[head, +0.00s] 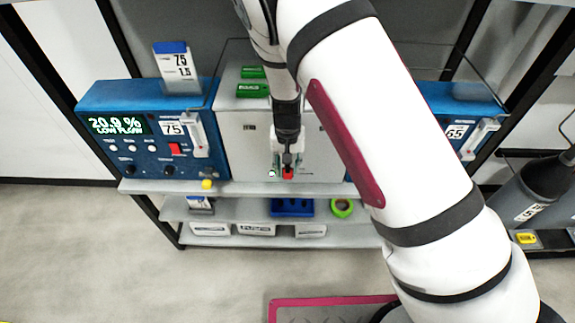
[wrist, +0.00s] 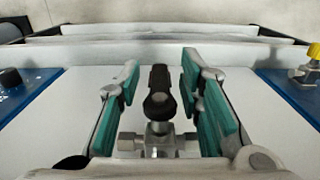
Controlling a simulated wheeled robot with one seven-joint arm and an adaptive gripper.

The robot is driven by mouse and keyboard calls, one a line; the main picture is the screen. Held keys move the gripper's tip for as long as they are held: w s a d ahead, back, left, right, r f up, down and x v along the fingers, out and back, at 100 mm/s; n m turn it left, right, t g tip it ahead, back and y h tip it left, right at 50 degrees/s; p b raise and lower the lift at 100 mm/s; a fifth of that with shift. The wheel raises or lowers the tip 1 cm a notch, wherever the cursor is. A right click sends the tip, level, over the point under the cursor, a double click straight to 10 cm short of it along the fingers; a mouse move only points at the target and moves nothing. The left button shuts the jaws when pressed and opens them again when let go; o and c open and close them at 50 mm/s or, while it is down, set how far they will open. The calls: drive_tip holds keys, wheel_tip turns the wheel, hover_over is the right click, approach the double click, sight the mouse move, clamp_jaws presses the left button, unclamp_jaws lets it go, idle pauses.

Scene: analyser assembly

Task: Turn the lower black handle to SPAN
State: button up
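My gripper (wrist: 160,92) is open in the wrist view, with a teal-padded finger on each side of a black handle (wrist: 159,103). The handle sits on a silver valve body (wrist: 160,140) with side fittings. Gaps show between the handle and both pads. I cannot read a SPAN mark or tell the handle's exact setting. In the head view my gripper (head: 288,165) is in front of the lower part of the grey centre panel (head: 237,140). A small red part (head: 288,174) shows at the fingertips. My gripper and arm hide most of the valve there.
A blue analyser (head: 140,130) with a lit display stands left of the panel, and another blue unit (head: 450,105) stands right, partly behind my arm. A small yellow part (head: 207,184) is at the shelf edge. The lower shelf holds a blue rack (head: 291,208) and green tape (head: 342,208).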

clamp_jaws()
drive_tip(key=shift+h, duration=0.3)
drive_tip(key=shift+d+h, duration=0.2)
drive_tip(key=shift+h, duration=0.7)
drive_tip(key=shift+d+r+g+h+b, duration=0.1)
drive_tip(key=shift+d+r+h+b, duration=0.35)
drive_tip(key=shift+h+b, duration=1.6)
drive_tip(key=shift+d+r+g+h+b, duration=0.1)
drive_tip(key=shift+d+r+h+b, duration=0.65)
drive_tip(key=shift+h, duration=2.4)
drive_tip(key=shift+d+r+g+h+b, duration=0.1)
drive_tip(key=shift+r+h+b, duration=0.1)
drive_tip(key=shift+h+b, duration=2)
drive_tip(key=shift+r+h+p, duration=0.1)
drive_tip(key=shift+h+p, duration=0.3)
drive_tip(key=shift+h, duration=0.1)
